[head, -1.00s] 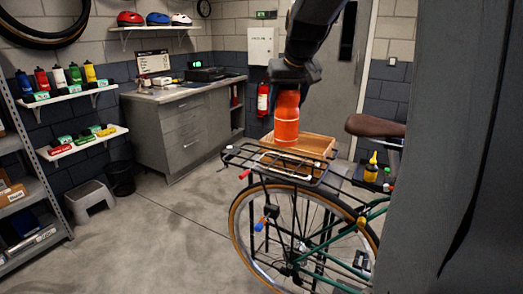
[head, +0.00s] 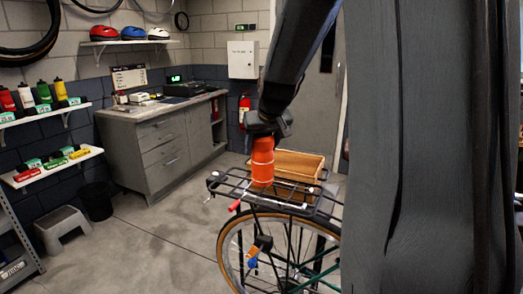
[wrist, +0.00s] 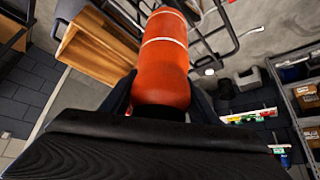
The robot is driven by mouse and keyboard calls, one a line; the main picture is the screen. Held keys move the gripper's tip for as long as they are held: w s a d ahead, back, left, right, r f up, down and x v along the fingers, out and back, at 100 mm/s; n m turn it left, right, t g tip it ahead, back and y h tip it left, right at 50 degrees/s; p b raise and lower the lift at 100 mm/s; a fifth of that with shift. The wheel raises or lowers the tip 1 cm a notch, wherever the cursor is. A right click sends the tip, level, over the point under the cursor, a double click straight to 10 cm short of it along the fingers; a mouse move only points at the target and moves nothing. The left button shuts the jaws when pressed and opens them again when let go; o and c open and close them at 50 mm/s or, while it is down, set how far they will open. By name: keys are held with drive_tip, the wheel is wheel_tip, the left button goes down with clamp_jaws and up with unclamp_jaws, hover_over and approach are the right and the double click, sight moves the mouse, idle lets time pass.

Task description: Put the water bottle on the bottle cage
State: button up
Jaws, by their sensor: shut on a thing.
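The orange water bottle (head: 262,162) hangs upright under my gripper (head: 266,128) in the head view. My gripper is shut on its top end. The bottle's lower end overlaps the black rear rack (head: 225,185) of the bike; I cannot tell whether they touch. In the wrist view the bottle (wrist: 163,65) stretches away from between the dark fingers of my gripper (wrist: 160,106), with the rack bars (wrist: 213,40) beside it. I cannot make out the bottle cage; much of the green bike frame (head: 322,276) is hidden behind a grey part on the right.
A wooden crate (head: 300,164) sits just behind the bottle; it also shows in the wrist view (wrist: 98,48). The bike's rear wheel (head: 232,248) stands below the rack. A grey workbench (head: 165,150), step stool (head: 62,228) and black bin (head: 96,200) are left. Floor between is clear.

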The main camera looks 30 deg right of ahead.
drive_tip(key=shift+f, duration=0.9)
drive_tip(key=o, duration=1.4)
